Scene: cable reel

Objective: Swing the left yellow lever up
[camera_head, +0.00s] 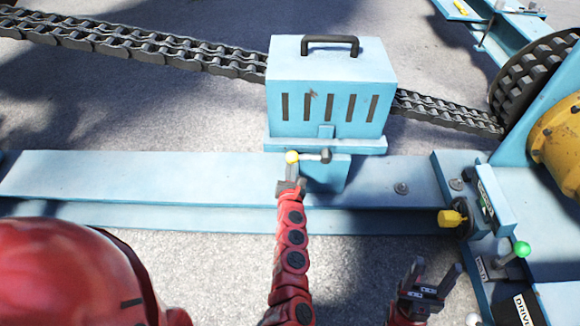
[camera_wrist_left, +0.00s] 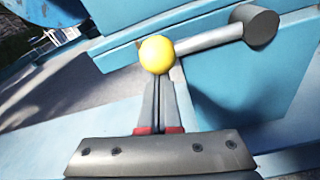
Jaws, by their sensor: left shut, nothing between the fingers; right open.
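The left yellow lever (camera_head: 292,157) is a yellow ball on a short grey rod, which runs right to a dark pivot on the blue bracket below the guard box. The rod lies about level, with the ball at its left end. In the left wrist view the ball (camera_wrist_left: 156,54) and rod show close up, with the rod rising slightly to the right. My left gripper (camera_head: 292,167) is shut and empty, its fingertips (camera_wrist_left: 160,82) right beneath the ball; I cannot tell whether they touch it. My right gripper (camera_head: 434,272) is open and empty at the lower right.
The blue guard box (camera_head: 330,88) with a dark handle stands just above the lever, over the chain (camera_head: 140,45). A blue beam (camera_head: 130,175) runs across. At right are a yellow knob (camera_head: 451,218) and a green-knobbed lever (camera_head: 521,249), near my right gripper.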

